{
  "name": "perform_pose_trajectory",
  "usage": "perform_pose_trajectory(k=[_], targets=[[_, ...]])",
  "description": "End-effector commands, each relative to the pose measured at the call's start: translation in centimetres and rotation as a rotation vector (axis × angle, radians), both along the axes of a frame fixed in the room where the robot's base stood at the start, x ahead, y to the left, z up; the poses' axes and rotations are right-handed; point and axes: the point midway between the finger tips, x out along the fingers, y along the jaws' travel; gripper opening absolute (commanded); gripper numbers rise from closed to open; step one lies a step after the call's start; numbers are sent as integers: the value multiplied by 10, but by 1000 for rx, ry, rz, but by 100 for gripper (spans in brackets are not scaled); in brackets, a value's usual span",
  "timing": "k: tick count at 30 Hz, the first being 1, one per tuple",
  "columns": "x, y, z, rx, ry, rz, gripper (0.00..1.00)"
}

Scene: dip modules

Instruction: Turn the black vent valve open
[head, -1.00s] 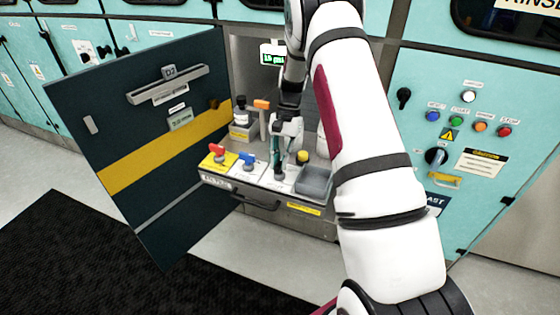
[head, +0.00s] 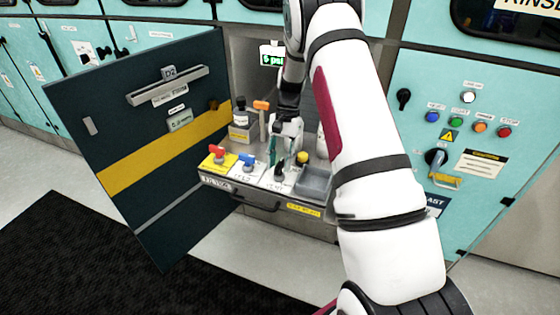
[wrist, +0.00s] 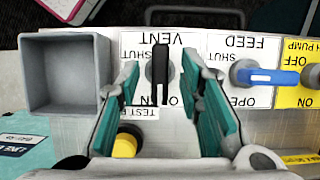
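The black vent valve (wrist: 160,72) stands on a white plate (wrist: 134,72) marked VENT, upside down in the wrist view. Its handle lies straight up and down in that picture, its lower end over the middle of a label partly hidden, letters at both sides. My gripper (wrist: 160,75) is open, with one teal finger on each side of the handle and visible gaps between. In the head view my gripper (head: 282,148) is just above and behind the black valve (head: 280,172), apparently clear of it.
A blue feed valve (wrist: 268,76) is beside it, with a red valve (head: 217,152) farther left. A yellow knob (wrist: 126,144) and a grey open bin (wrist: 66,72) are close on the other side. The dark open door (head: 140,150) flanks the drawer. A display (head: 272,57) is behind.

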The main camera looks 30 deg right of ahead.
Motion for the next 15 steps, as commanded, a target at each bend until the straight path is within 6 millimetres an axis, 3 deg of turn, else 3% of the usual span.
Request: perform_pose_trajectory(k=[5,15], targets=[[6,-7,18,-3,-5,-1,33],[22,-27,80,-2,-4,-1,33]])
